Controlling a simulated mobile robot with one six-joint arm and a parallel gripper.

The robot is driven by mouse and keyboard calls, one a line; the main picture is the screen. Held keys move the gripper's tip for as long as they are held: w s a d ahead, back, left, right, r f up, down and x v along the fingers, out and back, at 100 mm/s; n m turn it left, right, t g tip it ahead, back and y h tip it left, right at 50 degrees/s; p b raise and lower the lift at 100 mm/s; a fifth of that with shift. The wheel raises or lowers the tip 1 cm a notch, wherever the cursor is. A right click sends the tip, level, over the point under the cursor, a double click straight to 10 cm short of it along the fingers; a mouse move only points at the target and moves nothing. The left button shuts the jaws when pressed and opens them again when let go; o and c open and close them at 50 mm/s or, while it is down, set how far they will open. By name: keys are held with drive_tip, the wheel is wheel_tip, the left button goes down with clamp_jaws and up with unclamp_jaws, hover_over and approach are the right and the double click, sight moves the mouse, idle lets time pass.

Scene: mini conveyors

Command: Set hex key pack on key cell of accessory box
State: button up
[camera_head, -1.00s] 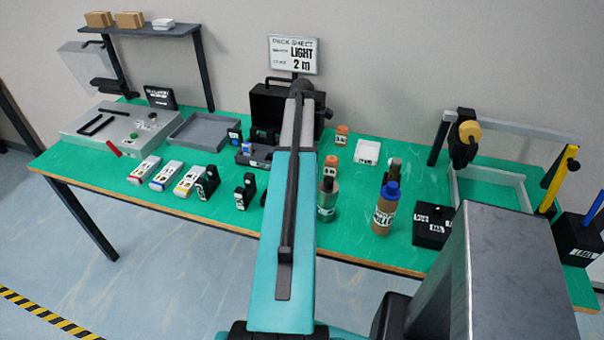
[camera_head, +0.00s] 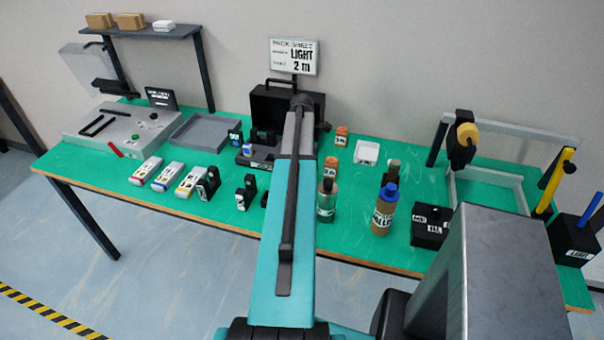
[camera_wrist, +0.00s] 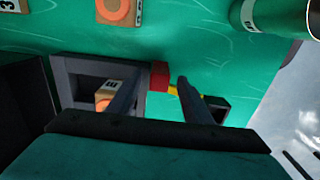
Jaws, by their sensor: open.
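My gripper (camera_wrist: 159,79) is open in the wrist view, its two dark fingers pointing down over the green table. Between and just beyond the fingertips is a small red block (camera_wrist: 159,70) with a yellow piece (camera_wrist: 173,90) beside it, perhaps the hex key pack; I cannot tell whether the fingers touch it. It lies at the right edge of a grey walled box (camera_wrist: 100,62), likely the accessory box, with an orange-centred labelled item (camera_wrist: 103,104) inside. A small dark open-topped cell (camera_wrist: 216,106) is at the right finger. In the head view my arm hides the gripper and this area.
A green bottle (camera_head: 326,203) and a brown bottle (camera_head: 384,214) stand right of my arm. A black block (camera_head: 430,232) is further right. A black open case (camera_head: 275,102) stands behind. An empty grey tray (camera_head: 200,128) is left. Small orange-labelled blocks (camera_head: 341,136) stand nearby.

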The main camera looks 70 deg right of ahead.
drive_tip(key=shift+f, duration=0.75)
clamp_jaws()
